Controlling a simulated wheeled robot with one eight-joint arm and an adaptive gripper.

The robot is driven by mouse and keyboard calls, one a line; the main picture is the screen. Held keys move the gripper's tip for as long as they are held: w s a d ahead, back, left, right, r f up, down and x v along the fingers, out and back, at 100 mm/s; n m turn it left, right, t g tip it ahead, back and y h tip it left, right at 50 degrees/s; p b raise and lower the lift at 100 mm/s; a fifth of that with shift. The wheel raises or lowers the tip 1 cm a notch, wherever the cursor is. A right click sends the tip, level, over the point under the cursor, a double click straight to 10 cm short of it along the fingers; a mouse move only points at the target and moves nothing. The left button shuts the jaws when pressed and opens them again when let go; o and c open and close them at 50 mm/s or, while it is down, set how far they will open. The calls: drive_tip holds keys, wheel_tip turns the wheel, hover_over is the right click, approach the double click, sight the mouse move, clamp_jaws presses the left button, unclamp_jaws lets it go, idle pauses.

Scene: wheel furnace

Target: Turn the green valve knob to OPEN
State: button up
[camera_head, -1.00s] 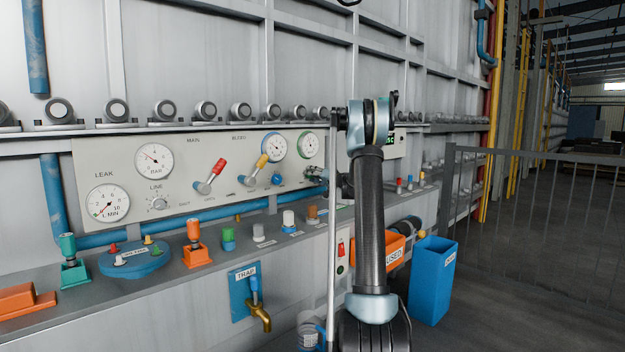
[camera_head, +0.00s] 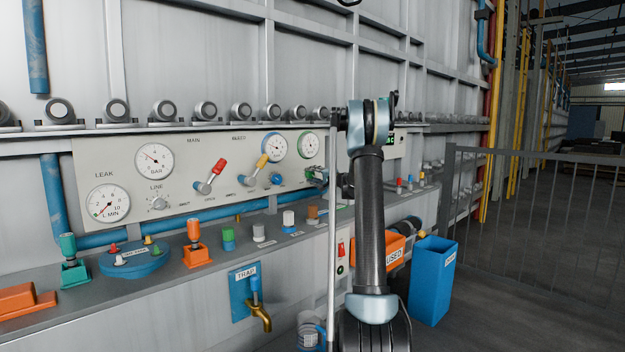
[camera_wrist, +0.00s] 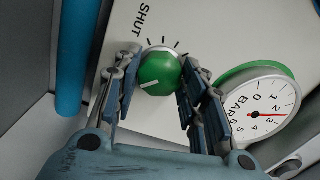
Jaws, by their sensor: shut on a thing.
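The green valve knob (camera_wrist: 159,74) sits on the pale panel (camera_wrist: 140,25) in the wrist view, with a white pointer line on its face. SHUT is printed beside its dial ticks at the upper left; the pointer aims toward the lower left, away from that word. My gripper (camera_wrist: 157,88) has its fingers on both sides of the knob and is shut on it. In the head view my gripper (camera_head: 322,177) is at the panel's right end, below the green-rimmed gauge (camera_head: 308,145). The knob is hard to make out there.
A pressure gauge (camera_wrist: 254,108) stands right of the knob in the wrist view, close to the right finger. A blue pipe (camera_wrist: 77,55) runs at the left. Red (camera_head: 209,177) and yellow-handled levers (camera_head: 255,170) project from the panel left of my gripper. A shelf with knobs lies below.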

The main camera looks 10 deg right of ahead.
drive_tip(key=shift+d+f, duration=0.1)
drive_tip(key=shift+d, duration=0.05)
drive_tip(key=o, duration=1.1)
drive_tip(key=shift+w+f, duration=0.1)
drive_tip(key=shift+w, duration=0.05)
drive_tip(key=shift+c, duration=0.2)
drive_tip(key=v, duration=1.2)
